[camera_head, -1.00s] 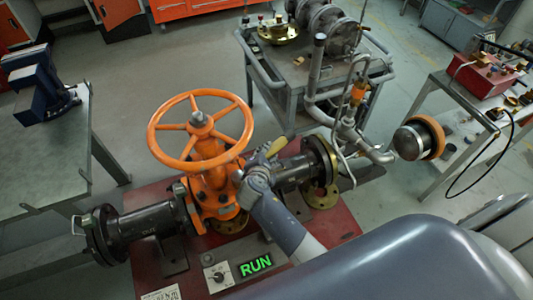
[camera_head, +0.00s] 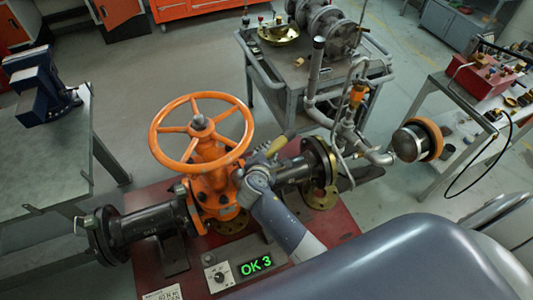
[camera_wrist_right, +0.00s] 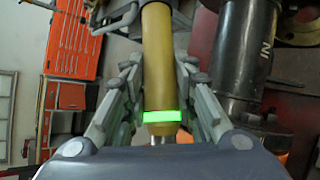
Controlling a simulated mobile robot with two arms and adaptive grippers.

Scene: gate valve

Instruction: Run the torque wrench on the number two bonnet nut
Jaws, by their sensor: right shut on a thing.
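The orange gate valve body (camera_head: 210,185) with its handwheel (camera_head: 201,133) stands on a red base, with dark flanged pipes on both sides. My right gripper (camera_head: 268,155) is beside the bonnet, on its right. It is shut on the yellow torque wrench (camera_head: 284,141), whose end sticks out past the fingers. In the right wrist view the yellow barrel (camera_wrist_right: 157,60) lies between both fingers, with a lit green band (camera_wrist_right: 162,116) on it. The gripper and arm hide the wrench's working end and the number two nut. My left gripper is not in view.
A control box on the red base has a display (camera_head: 256,266) reading "OK 3" in green. A grey cart (camera_head: 290,100) with pipework stands behind the valve. A bench with a blue vise (camera_head: 45,85) is at left, and a table with a red box (camera_head: 484,75) at right.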

